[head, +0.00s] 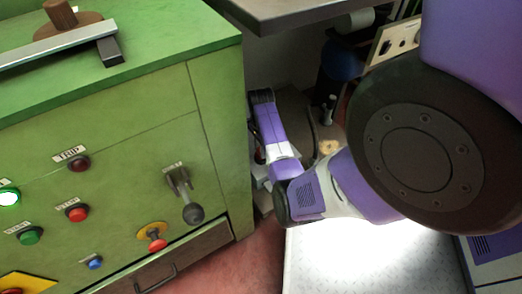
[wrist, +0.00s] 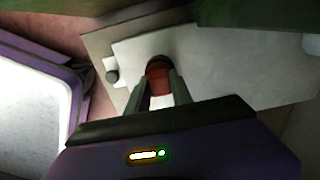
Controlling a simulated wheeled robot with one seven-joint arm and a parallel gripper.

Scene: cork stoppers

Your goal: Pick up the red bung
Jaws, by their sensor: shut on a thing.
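The red bung (wrist: 158,72) shows in the wrist view between the two fingers of my gripper (wrist: 160,85). The fingers are shut on it, one on each side. Its far end looks dark. Pale flat sheets or boards (wrist: 210,60) lie beyond and around it. I cannot tell whether the bung touches them or hangs just above. In the head view my purple and white arm reaches down into the space beside the green cabinet. The bung and my fingertips cannot be made out there.
A green cabinet (head: 120,130) with buttons and a lever (head: 184,195) stands at the left. A grey tabletop (head: 290,12) overhangs at the top. Reddish floor (head: 250,262) shows beside the cabinet.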

